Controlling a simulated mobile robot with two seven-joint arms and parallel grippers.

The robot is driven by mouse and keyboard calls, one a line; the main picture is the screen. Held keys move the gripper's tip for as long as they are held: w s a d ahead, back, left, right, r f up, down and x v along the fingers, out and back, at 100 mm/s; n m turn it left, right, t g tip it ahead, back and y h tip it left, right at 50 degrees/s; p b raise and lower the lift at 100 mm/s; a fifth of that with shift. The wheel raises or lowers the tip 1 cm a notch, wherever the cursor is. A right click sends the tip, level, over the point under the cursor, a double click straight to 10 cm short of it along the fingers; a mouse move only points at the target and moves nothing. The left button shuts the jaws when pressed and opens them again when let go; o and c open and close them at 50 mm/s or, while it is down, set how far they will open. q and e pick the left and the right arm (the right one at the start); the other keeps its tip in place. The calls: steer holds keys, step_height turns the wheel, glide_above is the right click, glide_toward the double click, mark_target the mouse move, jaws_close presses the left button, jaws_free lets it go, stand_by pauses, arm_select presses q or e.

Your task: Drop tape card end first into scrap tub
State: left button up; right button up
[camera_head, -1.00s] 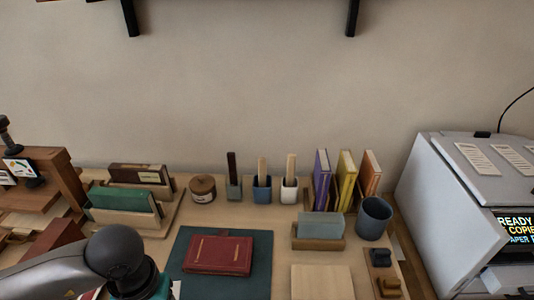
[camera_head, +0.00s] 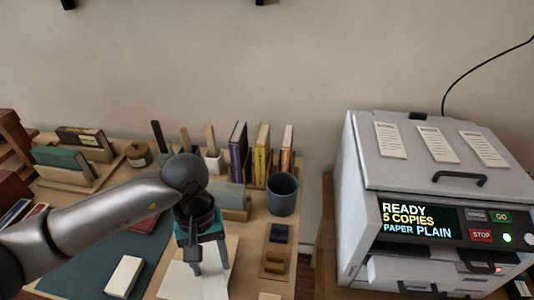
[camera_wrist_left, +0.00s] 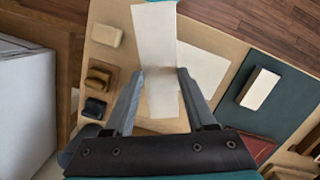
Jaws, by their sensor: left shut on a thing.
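My left gripper (camera_head: 196,268) points down over the front of the desk. In the left wrist view its fingers (camera_wrist_left: 160,92) are on either side of a long white strip, the tape card (camera_wrist_left: 155,35), and it is shut on it. In the head view the card is hard to tell from the pale board behind it. The scrap tub looks to be the round grey-blue cup (camera_head: 283,195), upright and open at the top. It stands to the right of and farther back than the gripper, with a gap between them. My right gripper is not seen.
A copier (camera_head: 430,200) stands right of the desk. Books (camera_head: 262,155) and a low holder (camera_head: 233,200) are left of the cup. A stamp tray (camera_head: 276,250) lies in front of it. A teal mat (camera_head: 75,268) carries a white block (camera_head: 123,277).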

arm_select(q)
steer(key=w+d+r+n+h+b, duration=0.4)
steer(key=w+d+n+h, duration=0.65)
steer(key=d+n, duration=0.2)
steer(key=w+d+r+n+t+h+b, duration=0.1)
steer(key=w+r+n+t+h+b, duration=0.2)
steer(key=w+n+t, duration=0.6)
steer(key=w+r+t, duration=0.1)
steer(key=w+t, duration=0.1)
steer(key=w, duration=0.1)
steer(key=shift+w+d+n, duration=0.25)
steer(key=shift+n, duration=0.1)
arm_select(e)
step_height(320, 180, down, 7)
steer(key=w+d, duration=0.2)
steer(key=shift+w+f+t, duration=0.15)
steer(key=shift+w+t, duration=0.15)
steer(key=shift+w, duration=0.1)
